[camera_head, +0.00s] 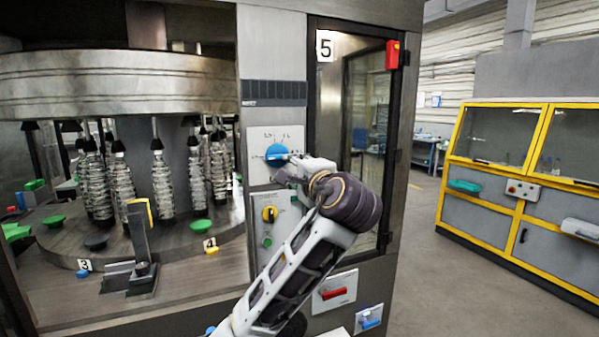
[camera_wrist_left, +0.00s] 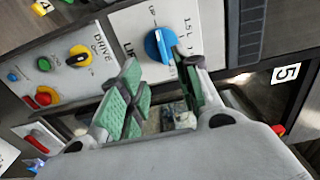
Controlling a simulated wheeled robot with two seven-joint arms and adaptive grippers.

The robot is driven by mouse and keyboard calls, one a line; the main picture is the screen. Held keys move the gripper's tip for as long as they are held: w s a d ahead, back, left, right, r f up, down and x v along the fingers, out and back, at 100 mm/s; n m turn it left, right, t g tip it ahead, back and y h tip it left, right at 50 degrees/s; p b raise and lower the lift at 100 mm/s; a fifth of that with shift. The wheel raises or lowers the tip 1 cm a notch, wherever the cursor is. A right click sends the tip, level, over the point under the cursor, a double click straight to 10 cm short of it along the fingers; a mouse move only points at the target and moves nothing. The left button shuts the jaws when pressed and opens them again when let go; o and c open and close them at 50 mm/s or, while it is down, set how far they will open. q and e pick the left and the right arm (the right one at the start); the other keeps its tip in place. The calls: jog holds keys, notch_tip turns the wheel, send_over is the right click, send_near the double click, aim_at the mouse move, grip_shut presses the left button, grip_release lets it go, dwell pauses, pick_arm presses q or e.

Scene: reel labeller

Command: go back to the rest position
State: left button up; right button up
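My left gripper (camera_head: 287,166) is in front of the blue rotary knob (camera_head: 276,153) on the machine's grey control panel. In the left wrist view the gripper (camera_wrist_left: 158,76) has its two green-padded fingers apart with nothing held between them. The blue knob (camera_wrist_left: 159,46) shows just beyond and between the fingertips; whether they touch it I cannot tell. The gripper hides part of the panel around the knob in the head view. My right gripper is in neither view.
Below the knob are a yellow DRIVE knob (camera_head: 269,214) and a red switch (camera_head: 334,293). A glass door (camera_head: 352,130) marked 5 stands to the right. Open floor (camera_head: 430,280) lies before the yellow-framed cabinets (camera_head: 520,180).

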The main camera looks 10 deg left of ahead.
pick_arm(q)
jog(key=s+a+f+n+g+h, duration=0.1)
jog(key=s+a+f+g+h, duration=0.15)
jog(key=f, duration=1.45)
jog(key=s+a+f+n+g+h, duration=0.2)
jog(key=s+f+g+h, duration=0.15)
jog(key=f, duration=1.35)
jog(key=s+a+f+n+g+h, duration=0.2)
jog(key=s+f+n+g, duration=0.1)
jog(key=s+f, duration=0.85)
jog(key=s+a+f+n+g+h, duration=0.2)
jog(key=s+f+n, duration=0.1)
jog(key=s+f, duration=0.85)
jog(key=s+f+g, duration=0.1)
jog(key=s+f, duration=0.1)
jog(key=f, duration=1.4)
jog(key=s+f+g, duration=0.1)
jog(key=s+f, duration=0.2)
jog(key=f, duration=1.3)
jog(key=s+a+f, duration=0.1)
jog(key=s+f, duration=0.8)
jog(key=s, duration=0.1)
jog(key=s+a+f+g, duration=0.1)
jog(key=s+a+f, duration=0.1)
jog(key=s+f, duration=0.8)
jog(key=shift+s+a, duration=0.3)
jog(key=shift+s, duration=0.45)
